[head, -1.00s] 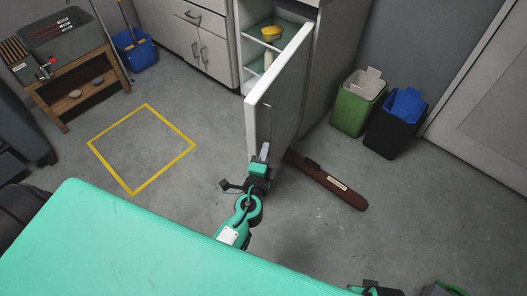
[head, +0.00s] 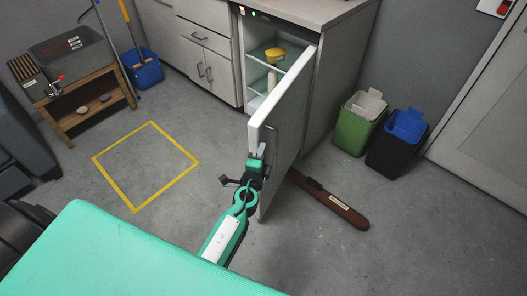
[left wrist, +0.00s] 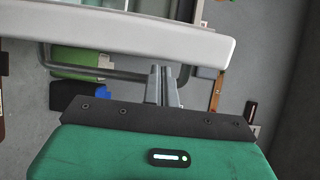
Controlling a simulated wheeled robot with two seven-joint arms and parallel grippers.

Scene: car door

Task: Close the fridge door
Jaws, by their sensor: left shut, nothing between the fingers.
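The white fridge door (head: 287,108) stands wide open, swung out from the small fridge (head: 341,70) toward me. My left gripper (head: 262,150) is in front of the door's near end, below its top corner. The left wrist view shows the door's pale edge (left wrist: 130,33) across the top and a grey bar-like frame below it. There the gripper's fingers (left wrist: 164,86) are shut and empty, close to the door edge; I cannot tell whether they touch it. My right gripper is not in view.
Inside the fridge are shelves with a yellow item (head: 276,55). A brown beam-like object (head: 335,205) lies on the floor right of the door. Green (head: 350,139) and black (head: 388,157) bins stand farther right. Floor around the yellow square (head: 150,123) is clear.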

